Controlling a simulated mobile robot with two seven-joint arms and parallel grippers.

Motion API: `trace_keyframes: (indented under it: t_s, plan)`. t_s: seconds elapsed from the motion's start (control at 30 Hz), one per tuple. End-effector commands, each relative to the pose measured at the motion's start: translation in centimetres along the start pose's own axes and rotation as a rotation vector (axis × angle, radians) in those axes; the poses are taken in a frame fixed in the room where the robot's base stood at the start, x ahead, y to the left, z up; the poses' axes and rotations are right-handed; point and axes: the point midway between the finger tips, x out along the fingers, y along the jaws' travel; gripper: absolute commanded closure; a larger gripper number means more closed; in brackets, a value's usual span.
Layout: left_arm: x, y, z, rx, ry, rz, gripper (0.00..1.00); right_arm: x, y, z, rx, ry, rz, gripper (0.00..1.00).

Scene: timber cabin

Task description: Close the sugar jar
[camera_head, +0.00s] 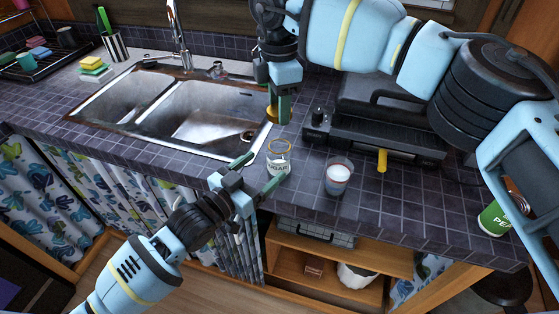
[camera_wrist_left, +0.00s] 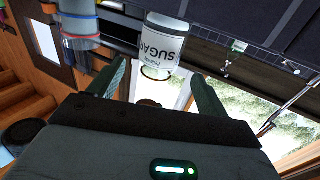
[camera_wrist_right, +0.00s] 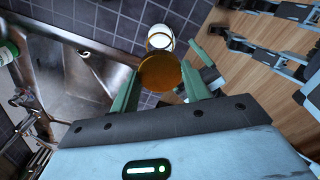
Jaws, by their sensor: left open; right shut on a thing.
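The sugar jar (camera_head: 278,160), clear glass with a SUGAR label and white contents, stands upright on the tiled counter near its front edge. My left gripper (camera_head: 261,168) is open at the jar; in the left wrist view the jar (camera_wrist_left: 163,46) shows just ahead of its spread fingers. My right gripper (camera_head: 283,104) is shut on the round amber-brown lid (camera_wrist_right: 160,73), above and behind the jar. In the right wrist view the jar (camera_wrist_right: 160,38) is beyond the lid, apart from it, partly hidden.
A glass of white liquid (camera_head: 338,179) stands right of the jar. The double sink (camera_head: 205,110) is to the left. A dark appliance (camera_head: 380,130) with a yellow handle is behind right. A green can (camera_head: 494,218) is at the far right. Counter between glass and can is clear.

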Motion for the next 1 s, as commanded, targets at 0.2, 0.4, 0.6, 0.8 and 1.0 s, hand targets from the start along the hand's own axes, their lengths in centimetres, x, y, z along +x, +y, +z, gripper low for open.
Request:
trace_keyframes:
  t_s: [0.2, 0.4, 0.6, 0.8, 1.0]
  plan:
    - [3.8, 0.1, -0.1, 0.0, 0.001, 0.001, 0.23, 0.0, 0.0, 0.0, 0.0, 0.0, 0.0, 0.75]
    - [6.0, 0.1, -0.1, 0.0, 0.001, 0.001, 0.23, 0.0, 0.0, 0.0, 0.0, 0.0, 0.0, 0.75]
    - [6.8, 0.1, 0.0, 0.0, 0.0, 0.001, 0.23, 0.0, 0.0, 0.0, 0.0, 0.0, 0.0, 0.75]
    - [6.9, 0.1, 0.0, 0.0, -0.001, 0.001, 0.23, 0.0, 0.0, 0.0, 0.0, 0.0, 0.0, 0.75]
    - [6.9, 0.1, 0.0, 0.0, 0.0, 0.001, 0.38, 0.0, 0.0, 0.0, 0.0, 0.0, 0.0, 0.75]
